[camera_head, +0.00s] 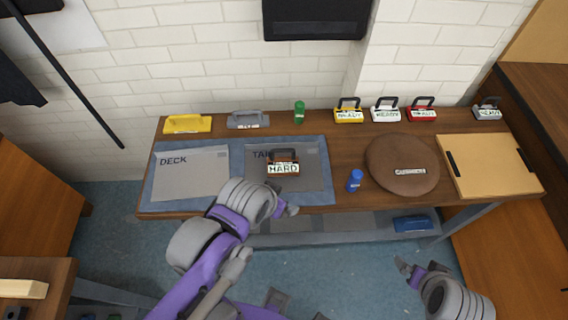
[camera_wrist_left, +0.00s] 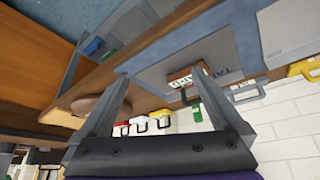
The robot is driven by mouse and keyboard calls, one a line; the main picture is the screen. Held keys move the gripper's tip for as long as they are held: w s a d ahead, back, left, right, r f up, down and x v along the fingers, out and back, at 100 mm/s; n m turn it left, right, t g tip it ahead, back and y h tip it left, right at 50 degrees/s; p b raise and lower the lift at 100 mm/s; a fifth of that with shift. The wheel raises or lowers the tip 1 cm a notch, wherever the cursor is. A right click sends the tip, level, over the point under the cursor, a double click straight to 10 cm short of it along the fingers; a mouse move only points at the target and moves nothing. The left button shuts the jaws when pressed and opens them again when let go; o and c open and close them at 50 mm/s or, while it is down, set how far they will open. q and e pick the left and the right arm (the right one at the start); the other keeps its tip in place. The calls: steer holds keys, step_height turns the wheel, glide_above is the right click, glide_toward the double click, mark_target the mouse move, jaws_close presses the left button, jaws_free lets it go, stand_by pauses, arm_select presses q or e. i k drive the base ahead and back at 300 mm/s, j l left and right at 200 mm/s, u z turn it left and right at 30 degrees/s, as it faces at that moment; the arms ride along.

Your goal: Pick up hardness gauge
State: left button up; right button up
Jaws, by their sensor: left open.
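A brown block with a dark handle and a white label reading "HARD" (camera_head: 283,168) stands on the grey panel marked "TAI..." on the workbench; I take it as the hardness gauge. It also shows, upside down, in the left wrist view (camera_wrist_left: 186,78), beyond and between my finger tips. My left gripper (camera_head: 285,208) is at the bench's front edge, below and in front of the block, apart from it. In the left wrist view its fingers (camera_wrist_left: 164,80) are spread with nothing between them. My right gripper (camera_head: 408,270) is low, in front of the bench at the right, its opening unclear.
A blue bottle (camera_head: 355,180) and a round brown disc (camera_head: 402,166) stand right of the block. A green bottle (camera_head: 299,112) and several handled blocks line the back edge. A tan board (camera_head: 490,166) lies at the right end. The "DECK" panel (camera_head: 190,174) lies left.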

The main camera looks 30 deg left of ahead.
mark_target(278, 166)
steer(key=l+u, duration=0.35)
steer(key=i+l+u, duration=0.1)
steer(key=u, duration=0.3)
steer(key=l+u, duration=0.35)
